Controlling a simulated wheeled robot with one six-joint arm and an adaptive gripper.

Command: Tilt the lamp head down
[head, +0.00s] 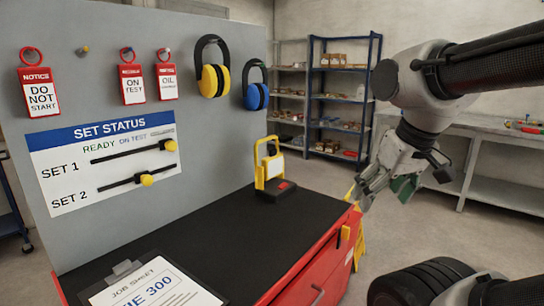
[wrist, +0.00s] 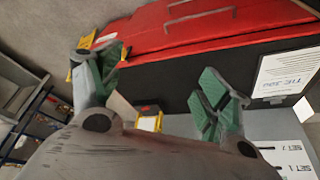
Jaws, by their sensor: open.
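The work lamp stands on the black bench top near its far right end. Its yellow-framed head (head: 268,163) with a pale panel looks upright above a dark base (head: 278,190) with a red patch. In the wrist view the lamp (wrist: 150,121) shows small beyond the wrist housing, partly hidden by it, between the two fingers. My gripper (head: 385,187) is to the right of the lamp in the head view, apart from it, beyond the bench edge. In the wrist view my gripper (wrist: 162,85) has its green-padded fingers spread wide with nothing between the pads.
A grey panel (head: 120,50) behind the bench carries tags, yellow ear defenders (head: 214,80), blue ear defenders (head: 256,96) and a set status board (head: 105,160). A clipboard (head: 150,285) lies on the bench (head: 210,225) at the front. Shelves (head: 340,100) stand at the back.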

